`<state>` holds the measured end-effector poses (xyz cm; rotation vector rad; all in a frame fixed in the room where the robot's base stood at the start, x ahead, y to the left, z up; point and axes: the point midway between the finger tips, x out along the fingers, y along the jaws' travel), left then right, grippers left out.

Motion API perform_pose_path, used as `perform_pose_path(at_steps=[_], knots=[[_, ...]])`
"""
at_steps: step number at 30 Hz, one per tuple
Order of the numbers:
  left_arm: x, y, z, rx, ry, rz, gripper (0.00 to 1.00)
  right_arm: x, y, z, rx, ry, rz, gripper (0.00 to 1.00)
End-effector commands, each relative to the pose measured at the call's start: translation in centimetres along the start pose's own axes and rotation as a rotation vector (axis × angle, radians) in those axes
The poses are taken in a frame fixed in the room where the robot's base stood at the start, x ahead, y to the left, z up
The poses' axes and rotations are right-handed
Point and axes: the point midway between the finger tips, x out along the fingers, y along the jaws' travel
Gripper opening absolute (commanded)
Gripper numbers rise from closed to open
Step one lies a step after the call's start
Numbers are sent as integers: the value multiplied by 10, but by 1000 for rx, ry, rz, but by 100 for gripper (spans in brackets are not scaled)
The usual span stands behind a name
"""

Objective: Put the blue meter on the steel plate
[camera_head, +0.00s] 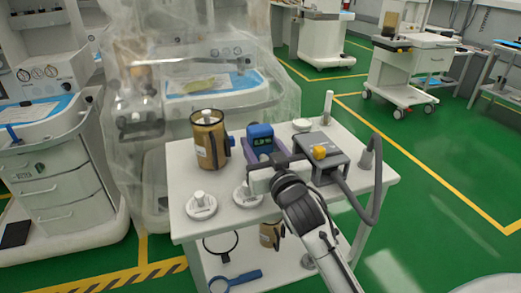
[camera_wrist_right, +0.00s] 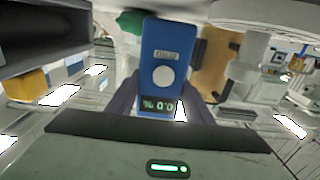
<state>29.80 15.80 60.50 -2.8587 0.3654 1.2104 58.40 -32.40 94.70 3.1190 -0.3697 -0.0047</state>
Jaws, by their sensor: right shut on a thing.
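In the right wrist view the blue meter (camera_wrist_right: 163,65) shows close up between the fingers, with a pale round spot and a lit display. Whether the meter's underside touches the cart top is hidden. I cannot clearly make out which surface is the steel plate. My left gripper is not in view.
An amber canister (camera_head: 209,139) stands just left of the meter. Two white discs with knobs (camera_head: 201,206) (camera_head: 247,195) lie at the cart's front left. A grey device (camera_head: 322,160) with a yellow top and a hose stands right. A small pale disc (camera_head: 301,125) lies behind.

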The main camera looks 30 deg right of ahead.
Motion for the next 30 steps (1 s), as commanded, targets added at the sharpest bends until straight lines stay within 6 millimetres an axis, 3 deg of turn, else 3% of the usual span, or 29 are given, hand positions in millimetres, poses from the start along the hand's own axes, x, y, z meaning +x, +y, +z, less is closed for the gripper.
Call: perform_pose_path(at_steps=[3, 14, 15, 18, 30], knots=[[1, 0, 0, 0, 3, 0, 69, 0, 0, 9, 1, 5, -1, 13], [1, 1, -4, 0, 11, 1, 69, 0, 0, 12, 0, 6, -1, 13], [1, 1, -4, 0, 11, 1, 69, 0, 0, 14, 0, 1, -1, 50], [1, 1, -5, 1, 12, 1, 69, 0, 0, 13, 0, 1, -1, 65], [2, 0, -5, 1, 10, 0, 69, -7, -1, 12, 1, 0, -1, 65]])
